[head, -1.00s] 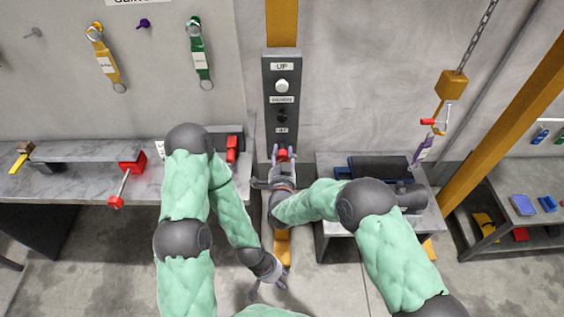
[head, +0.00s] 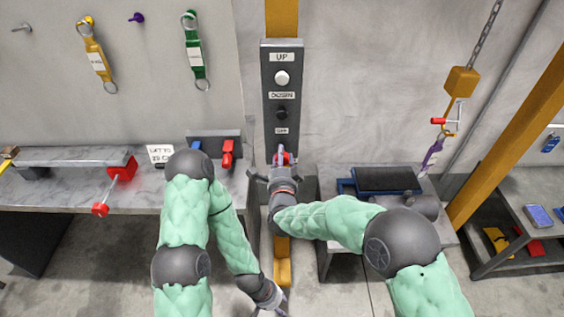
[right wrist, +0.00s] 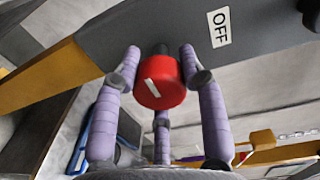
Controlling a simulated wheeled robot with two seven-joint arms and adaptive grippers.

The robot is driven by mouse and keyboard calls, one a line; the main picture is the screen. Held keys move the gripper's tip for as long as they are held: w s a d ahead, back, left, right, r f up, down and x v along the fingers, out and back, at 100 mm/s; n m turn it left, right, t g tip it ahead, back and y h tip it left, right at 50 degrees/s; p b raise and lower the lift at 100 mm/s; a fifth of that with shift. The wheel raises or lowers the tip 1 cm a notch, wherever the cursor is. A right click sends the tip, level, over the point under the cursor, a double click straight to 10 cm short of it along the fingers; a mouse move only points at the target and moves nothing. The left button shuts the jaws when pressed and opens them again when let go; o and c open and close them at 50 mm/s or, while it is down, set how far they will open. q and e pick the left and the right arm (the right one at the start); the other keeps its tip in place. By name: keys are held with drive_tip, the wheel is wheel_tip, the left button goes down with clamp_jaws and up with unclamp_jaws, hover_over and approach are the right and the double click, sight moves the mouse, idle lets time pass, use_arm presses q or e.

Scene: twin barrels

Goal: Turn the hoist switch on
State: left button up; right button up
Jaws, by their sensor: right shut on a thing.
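The hoist control panel (head: 297,80) is a dark upright plate on a yellow post, with a white UP button (head: 282,77), a black lower button (head: 281,112) and an OFF label. Below that label is the red switch knob (head: 280,159), mostly hidden by my right gripper (head: 282,155) in the head view. In the right wrist view the knob (right wrist: 160,84) is round with a white mark tilted to the picture, and the OFF label (right wrist: 219,27) is beside it. My right gripper (right wrist: 163,62) is shut on the knob, with fingers on both sides. My left gripper (head: 277,303) hangs low at the bottom edge, its fingers partly cut off.
A bench (head: 60,192) with a red-handled clamp stands left. A small table with a dark tray (head: 388,180) stands right of the panel. A yellow hoist hook block (head: 461,82) hangs on a chain at right, holding a purple tag.

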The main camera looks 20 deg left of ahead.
drive_tip(key=shift+w+r, duration=0.1)
drive_tip(key=shift+r, duration=0.05)
idle(0.3)
drive_tip(key=o, duration=1.2)
drive_tip(key=shift+c, duration=0.2)
drive_tip(key=v, duration=1.2)
